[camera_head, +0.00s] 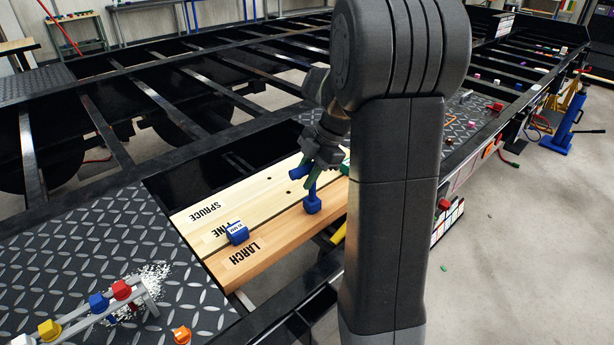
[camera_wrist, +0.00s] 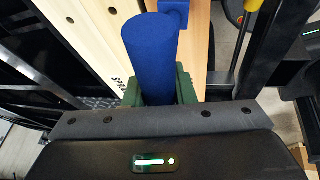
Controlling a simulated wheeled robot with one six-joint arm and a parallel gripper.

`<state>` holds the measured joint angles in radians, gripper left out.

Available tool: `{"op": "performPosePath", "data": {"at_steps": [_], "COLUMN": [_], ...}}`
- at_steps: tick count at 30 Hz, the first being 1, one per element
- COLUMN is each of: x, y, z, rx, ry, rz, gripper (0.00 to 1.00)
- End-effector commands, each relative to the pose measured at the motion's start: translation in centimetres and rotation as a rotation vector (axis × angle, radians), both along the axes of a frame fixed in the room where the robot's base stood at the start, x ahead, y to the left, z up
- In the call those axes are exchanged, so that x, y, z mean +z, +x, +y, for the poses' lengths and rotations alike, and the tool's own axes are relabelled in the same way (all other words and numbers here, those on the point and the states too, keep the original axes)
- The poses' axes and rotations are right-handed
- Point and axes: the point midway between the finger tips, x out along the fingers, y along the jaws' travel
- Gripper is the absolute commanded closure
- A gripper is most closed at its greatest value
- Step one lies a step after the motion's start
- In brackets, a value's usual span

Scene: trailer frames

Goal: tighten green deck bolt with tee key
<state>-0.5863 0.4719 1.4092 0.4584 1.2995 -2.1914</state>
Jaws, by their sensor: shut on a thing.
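My gripper (camera_head: 318,158) hangs over the deck planks, and its green fingers also show in the wrist view (camera_wrist: 160,92). They are shut on the thick blue cylindrical handle of the tee key (camera_wrist: 150,48). In the head view the blue tee key (camera_head: 312,203) stands roughly upright below my gripper, its blocky lower end at the larch plank (camera_head: 275,236). I cannot tell whether it touches the wood or sits on a bolt. A small green piece (camera_head: 346,165) shows beside my arm, mostly hidden; I cannot tell whether it is the green deck bolt.
A blue labelled block (camera_head: 237,232) sits on the planks near the larch and pine lettering. A rack with coloured blocks (camera_head: 98,302) stands on the chequered plate (camera_head: 100,250) at lower left. Black trailer rails and open gaps surround the planks. My arm hides the planks' right end.

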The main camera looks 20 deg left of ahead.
Motion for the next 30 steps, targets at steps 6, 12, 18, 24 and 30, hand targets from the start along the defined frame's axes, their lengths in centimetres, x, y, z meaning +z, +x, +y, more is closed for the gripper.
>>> {"op": "performPosePath", "data": {"at_steps": [6, 12, 18, 24, 30], "x": [-0.1, 0.0, 0.0, 0.1, 0.1], "y": [0.2, 0.5, 0.8, 1.1, 1.4], "z": [0.2, 0.4, 0.5, 0.5, 0.4], "rx": [-0.256, -0.473, -0.676, -0.862, -1.031], "ry": [0.002, 0.000, 0.000, 0.001, -0.003], "rz": [-0.003, -0.003, -0.002, -0.003, -0.003], "gripper": [0.99, 0.99, 0.99, 0.99, 0.99]}}
